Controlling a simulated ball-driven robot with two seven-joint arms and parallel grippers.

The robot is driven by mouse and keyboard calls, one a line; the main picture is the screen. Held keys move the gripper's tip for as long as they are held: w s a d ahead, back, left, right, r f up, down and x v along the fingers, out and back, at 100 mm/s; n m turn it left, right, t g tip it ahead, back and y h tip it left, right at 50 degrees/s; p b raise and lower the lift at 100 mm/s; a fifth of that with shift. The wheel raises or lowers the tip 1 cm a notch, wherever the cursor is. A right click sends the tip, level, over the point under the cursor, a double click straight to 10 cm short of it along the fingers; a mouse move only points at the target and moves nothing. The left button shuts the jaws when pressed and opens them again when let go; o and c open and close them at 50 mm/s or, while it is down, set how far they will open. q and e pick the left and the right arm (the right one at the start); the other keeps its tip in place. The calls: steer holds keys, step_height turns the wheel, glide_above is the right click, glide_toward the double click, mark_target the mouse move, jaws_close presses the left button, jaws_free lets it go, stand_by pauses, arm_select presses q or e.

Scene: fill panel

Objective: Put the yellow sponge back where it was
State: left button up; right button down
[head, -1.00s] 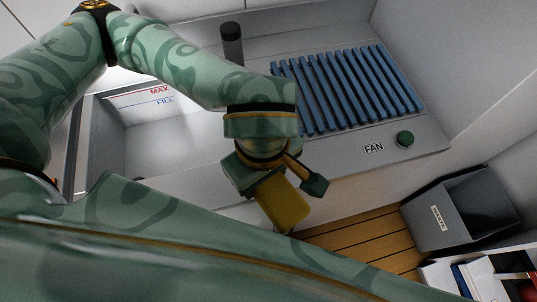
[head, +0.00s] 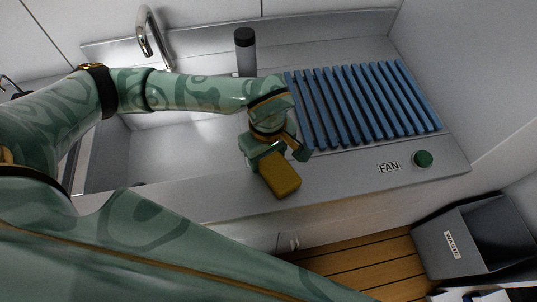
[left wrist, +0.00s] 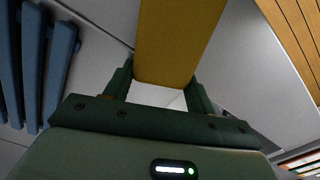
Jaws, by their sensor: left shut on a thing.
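The yellow sponge (head: 281,178) is a block held in my left gripper (head: 272,157) near the front edge of the counter, left of the FAN label. In the left wrist view the sponge (left wrist: 178,40) reaches up from between the two fingers of the left gripper (left wrist: 160,85), which are shut on it. I cannot tell whether the sponge touches the counter. My right gripper is not in view.
A blue slatted rack (head: 350,105) lies on the counter (head: 330,170) beside the gripper. A dark-capped grey cylinder (head: 245,52) stands behind my arm. The sink (head: 160,165) is to the left, with a tap (head: 150,35). A grey WASTE bin (head: 465,240) is at lower right.

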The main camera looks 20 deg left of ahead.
arm_select(q)
steer(key=shift+f, duration=0.15)
steer(key=o, duration=1)
steer(key=shift+c, duration=0.2)
step_height(320, 180, up, 12)
steer(key=p, duration=0.2)
steer(key=shift+r+p, duration=0.2)
steer(key=shift+p, duration=0.2)
